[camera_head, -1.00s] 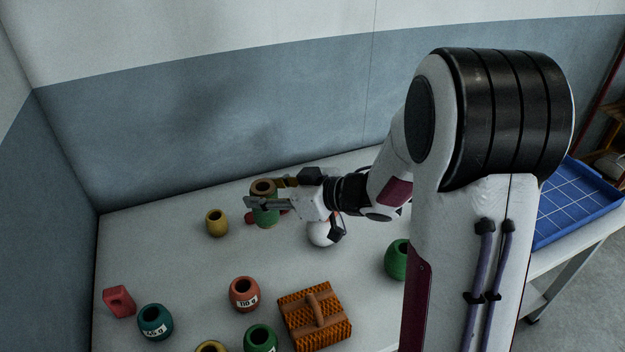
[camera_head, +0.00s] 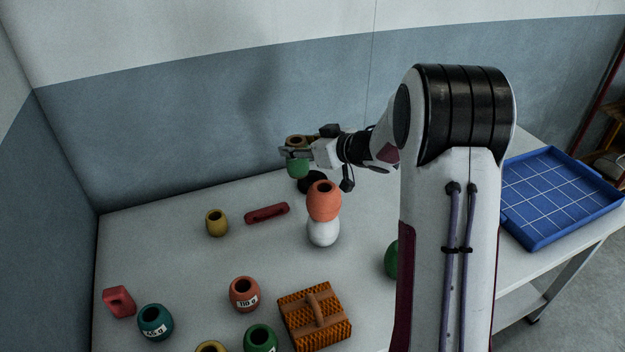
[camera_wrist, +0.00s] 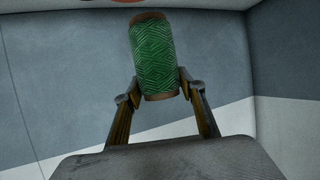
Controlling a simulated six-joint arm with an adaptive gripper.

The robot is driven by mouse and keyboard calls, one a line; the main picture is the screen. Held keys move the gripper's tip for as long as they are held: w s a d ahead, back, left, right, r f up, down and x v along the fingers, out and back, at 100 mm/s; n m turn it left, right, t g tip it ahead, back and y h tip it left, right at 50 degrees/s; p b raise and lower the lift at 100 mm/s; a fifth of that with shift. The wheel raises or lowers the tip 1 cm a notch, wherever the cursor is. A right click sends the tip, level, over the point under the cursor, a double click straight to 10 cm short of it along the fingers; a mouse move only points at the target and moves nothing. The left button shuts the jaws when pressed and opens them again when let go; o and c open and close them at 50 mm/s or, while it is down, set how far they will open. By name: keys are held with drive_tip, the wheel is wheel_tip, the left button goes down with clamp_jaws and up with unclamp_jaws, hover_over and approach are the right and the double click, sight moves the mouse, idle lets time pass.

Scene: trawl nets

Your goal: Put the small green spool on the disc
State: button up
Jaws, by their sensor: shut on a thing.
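The small green spool (camera_head: 299,169) is in my gripper (camera_head: 302,153), held upright above the back of the table. In the wrist view the spool (camera_wrist: 154,58), with green patterned winding and brown ends, sits between the two fingers (camera_wrist: 158,92). A black, round, flat thing that looks like the disc (camera_head: 312,183) lies on the table just below and slightly right of the spool. The spool partly overlaps it in the picture, and a gap to it is hard to judge.
An orange pot (camera_head: 324,200) stands on a white round thing (camera_head: 323,232) close in front of the disc. A red bar (camera_head: 266,213) and yellow pot (camera_head: 216,223) lie to the left. An orange brush-like block (camera_head: 315,318) and several labelled pots are nearer. A blue tray (camera_head: 548,240) is at right.

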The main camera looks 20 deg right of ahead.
drive_tip(key=w+d+m+t+h, duration=0.1)
drive_tip(key=w+d+m+h, duration=0.2)
drive_tip(key=w+d, duration=0.75)
drive_tip(key=shift+h, duration=0.3)
drive_tip(key=shift+s+d+f, duration=0.2)
drive_tip(key=shift+d+f, duration=0.1)
drive_tip(key=shift+f, duration=0.45)
drive_tip(key=shift+s+d+f, duration=0.15)
drive_tip(key=shift+d+f, duration=0.15)
drive_tip(key=shift+f, duration=0.5)
drive_tip(key=shift+s+d+f, duration=0.2)
drive_tip(key=shift+d+f, duration=0.1)
drive_tip(key=shift+f, duration=0.45)
drive_tip(key=shift+f, duration=0.1)
wheel_tip(320, 180, down, 6)
drive_tip(key=shift+f, duration=1.9)
drive_tip(key=shift+f, duration=0.1)
